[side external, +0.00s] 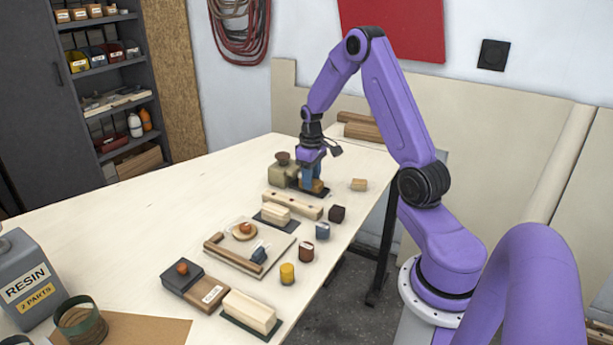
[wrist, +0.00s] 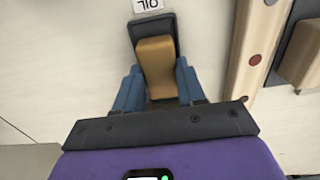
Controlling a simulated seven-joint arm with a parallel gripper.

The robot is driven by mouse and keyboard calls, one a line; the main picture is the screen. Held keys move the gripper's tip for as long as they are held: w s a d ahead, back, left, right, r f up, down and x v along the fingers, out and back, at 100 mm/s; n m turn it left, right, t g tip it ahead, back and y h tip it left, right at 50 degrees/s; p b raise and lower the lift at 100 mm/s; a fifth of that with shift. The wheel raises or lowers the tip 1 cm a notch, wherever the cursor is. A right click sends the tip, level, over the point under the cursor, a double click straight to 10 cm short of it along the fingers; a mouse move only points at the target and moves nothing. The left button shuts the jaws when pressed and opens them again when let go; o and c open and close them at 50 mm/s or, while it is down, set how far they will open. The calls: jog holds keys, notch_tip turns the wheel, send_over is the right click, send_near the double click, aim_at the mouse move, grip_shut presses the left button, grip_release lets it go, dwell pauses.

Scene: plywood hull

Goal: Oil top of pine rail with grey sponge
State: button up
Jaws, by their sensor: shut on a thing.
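The pine rail (side external: 292,206) is a long pale bar with dark spots, lying on the bench. In the wrist view it runs down the right side (wrist: 246,62), with a red-brown dot on its face. My gripper (side external: 312,184) is down at the bench behind the rail, apart from it. In the wrist view its blue fingers (wrist: 157,90) are shut on a tan-brown block (wrist: 155,62). The block is over a dark tray (wrist: 165,22) labelled OIL; contact with it is unclear. I see no clearly grey sponge; the held block looks tan.
A cream block (side external: 274,212) on a dark pad lies in front of the rail. A beige object with a brown top (side external: 283,158) stands close left of my gripper. Small blocks, including a dark cube (side external: 337,214), line the right edge.

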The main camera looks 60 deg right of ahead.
jog(key=shift+s, duration=0.3)
jog(key=o, duration=1.1)
notch_tip(320, 180, up, 17)
jog(key=shift+r, duration=0.2)
jog(key=shift+a, duration=0.1)
